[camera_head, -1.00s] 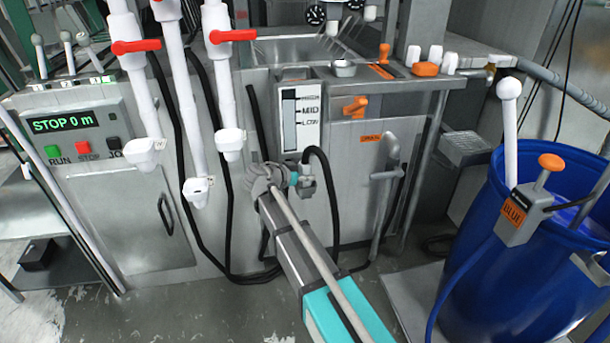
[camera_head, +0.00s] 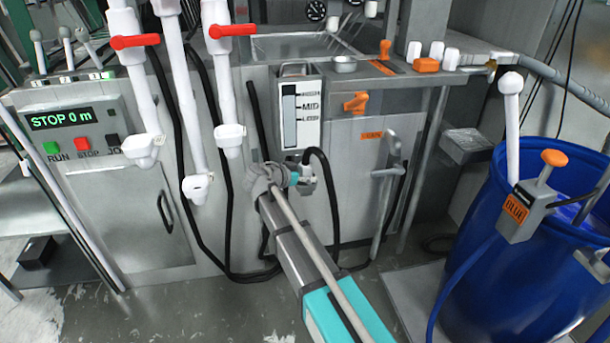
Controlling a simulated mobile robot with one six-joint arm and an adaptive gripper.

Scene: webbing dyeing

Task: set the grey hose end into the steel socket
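My gripper (camera_head: 304,181) is in front of the machine's grey front panel, just below the level gauge, at the end of my arm. It is small and seen side-on; its fingertips are not clear, so I cannot tell whether it is open or holds anything. A black hose loops closely past it and hangs down the panel. I cannot make out the steel socket with certainty.
White pipes with red handles (camera_head: 136,42) hang at left. A blue barrel (camera_head: 510,270) stands at right.

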